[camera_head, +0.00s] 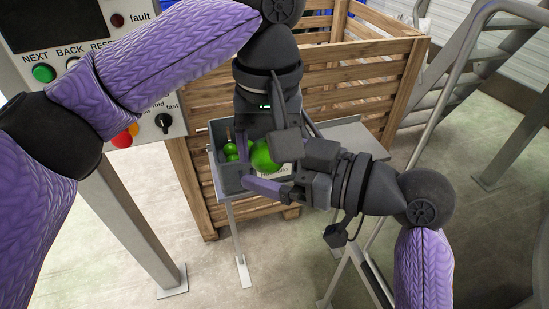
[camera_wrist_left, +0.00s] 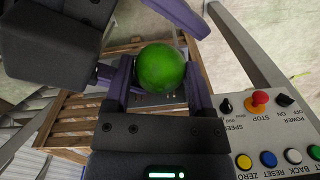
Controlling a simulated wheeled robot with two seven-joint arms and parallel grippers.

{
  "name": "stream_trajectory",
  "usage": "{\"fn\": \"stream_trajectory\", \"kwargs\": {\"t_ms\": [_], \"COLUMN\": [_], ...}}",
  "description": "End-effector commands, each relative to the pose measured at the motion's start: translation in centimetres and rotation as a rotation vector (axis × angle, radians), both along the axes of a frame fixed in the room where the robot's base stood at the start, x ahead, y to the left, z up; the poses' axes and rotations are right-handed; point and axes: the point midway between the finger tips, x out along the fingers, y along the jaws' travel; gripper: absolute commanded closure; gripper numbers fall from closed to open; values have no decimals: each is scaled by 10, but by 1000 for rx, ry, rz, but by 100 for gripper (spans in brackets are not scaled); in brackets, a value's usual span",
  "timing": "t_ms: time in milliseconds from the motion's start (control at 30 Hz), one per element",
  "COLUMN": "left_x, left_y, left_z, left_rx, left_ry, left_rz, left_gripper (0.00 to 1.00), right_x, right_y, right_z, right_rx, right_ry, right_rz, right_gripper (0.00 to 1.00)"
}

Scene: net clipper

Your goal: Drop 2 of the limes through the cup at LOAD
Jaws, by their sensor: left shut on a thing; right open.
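My left gripper (camera_head: 260,158) points down over a small table and is shut on a large green lime (camera_head: 264,155). The left wrist view shows this lime (camera_wrist_left: 161,68) between the two purple fingers of my left gripper (camera_wrist_left: 160,78). Several smaller-looking limes (camera_head: 231,150) lie in a grey bin (camera_head: 224,131) just left of the held lime. My right gripper (camera_head: 262,178) comes in from the right, open, close beside the held lime; one of its fingers is mostly hidden. I cannot make out the cup or a LOAD label.
A control panel (camera_head: 140,60) with buttons and a knob stands at the left on a grey post. A slatted wooden crate (camera_head: 335,75) stands behind the table (camera_head: 350,138). Metal railings (camera_head: 440,110) rise at the right. My two grippers are very close together.

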Motion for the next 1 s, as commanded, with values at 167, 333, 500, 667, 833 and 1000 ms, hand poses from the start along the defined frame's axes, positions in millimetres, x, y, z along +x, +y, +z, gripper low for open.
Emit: {"fn": "stream_trajectory", "kwargs": {"t_ms": [167,333,500,667,833,1000], "left_x": [0,0,0,1,2,2], "left_y": [0,0,0,0,0,0], "left_z": [0,0,0,0,0,0], "left_rx": [0,0,-1,-2,-3,-4], "left_ry": [0,0,-1,-4,-6,-7], "left_rz": [0,0,1,4,7,9], "left_gripper": [87,87,87,88,88,88], "right_x": [1,1,1,0,-1,-1], "right_y": [3,3,3,3,4,5], "right_z": [-1,-1,0,0,0,0], "right_rx": [-1,0,0,0,1,0], "right_ry": [0,0,0,1,0,1], "right_rz": [1,0,2,6,11,13], "right_gripper": [0,13,49,82,80,77]}}
